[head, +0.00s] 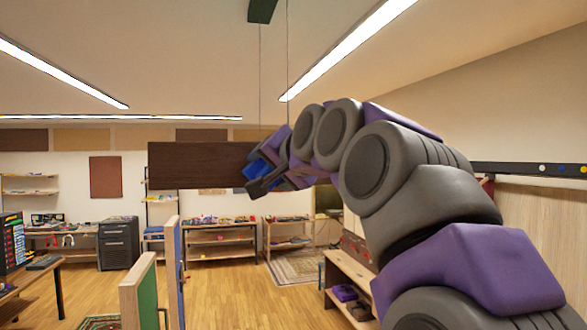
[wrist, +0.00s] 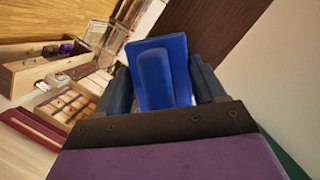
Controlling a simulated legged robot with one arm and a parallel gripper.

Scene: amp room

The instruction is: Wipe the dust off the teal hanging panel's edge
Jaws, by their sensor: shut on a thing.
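A hanging panel (head: 198,165) is in the middle of the head view, below two thin cords; its visible face looks dark brown, not teal. It also shows at the top of the wrist view (wrist: 215,28). My gripper (head: 262,178) is at the panel's right end in the head view and covers that end. It is shut on a blue block-like thing (wrist: 158,75), which sits between the two dark fingers in the wrist view. I cannot tell whether the blue thing touches the panel. No dust can be made out.
A dark green piece (head: 262,10) hangs at the top of the head view. A low wooden shelf (head: 350,275) stands right of centre. Benches (head: 220,240) line the back wall. Wooden floor (head: 215,290) is open between them.

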